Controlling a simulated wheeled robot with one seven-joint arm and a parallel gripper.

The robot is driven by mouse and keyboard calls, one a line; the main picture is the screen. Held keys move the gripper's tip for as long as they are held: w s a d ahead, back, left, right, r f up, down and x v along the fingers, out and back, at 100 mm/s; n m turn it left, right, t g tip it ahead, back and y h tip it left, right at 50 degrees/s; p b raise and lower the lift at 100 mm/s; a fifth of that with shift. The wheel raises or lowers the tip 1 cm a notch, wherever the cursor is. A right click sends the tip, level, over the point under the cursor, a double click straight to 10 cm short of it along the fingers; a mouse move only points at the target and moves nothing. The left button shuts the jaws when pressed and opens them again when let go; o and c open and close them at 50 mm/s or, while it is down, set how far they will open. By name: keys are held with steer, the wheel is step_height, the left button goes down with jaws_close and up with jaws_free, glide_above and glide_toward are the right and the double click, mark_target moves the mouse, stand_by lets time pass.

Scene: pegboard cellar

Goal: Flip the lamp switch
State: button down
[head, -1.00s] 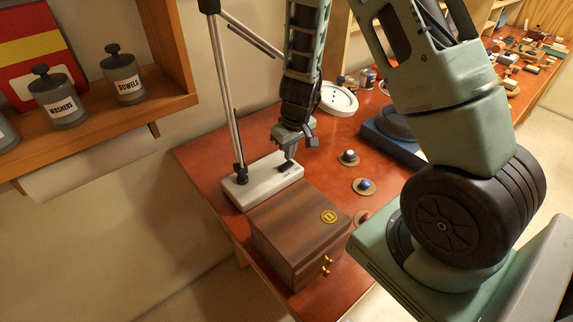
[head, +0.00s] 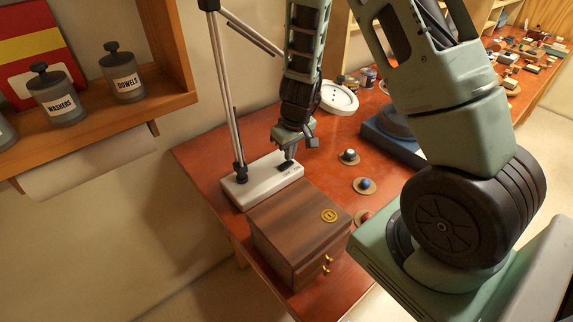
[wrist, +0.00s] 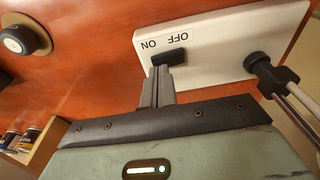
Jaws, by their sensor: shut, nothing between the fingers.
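The lamp's white base (head: 243,187) stands on the red-brown table, with its metal post (head: 228,100) rising at the left end. In the wrist view the base (wrist: 225,45) carries a black rocker switch (wrist: 170,57) beside the words ON and OFF. My gripper (head: 289,158) is over the right end of the base. In the wrist view my gripper (wrist: 160,72) is shut and empty, its fingertips at the switch's edge on the ON side. They look close to or touching it; I cannot tell which. In the head view the fingers partly hide the switch.
A wooden box (head: 295,235) with brass knobs stands right in front of the base. A shelf with jars (head: 57,100) is at the left.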

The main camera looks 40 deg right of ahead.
steer(key=shift+f+b, duration=0.55)
steer(key=shift+f, duration=0.05)
steer(key=shift+r, duration=0.15)
step_height(320, 180, up, 7)
steer(key=p, duration=0.6)
stand_by(0.3)
stand_by(0.5)
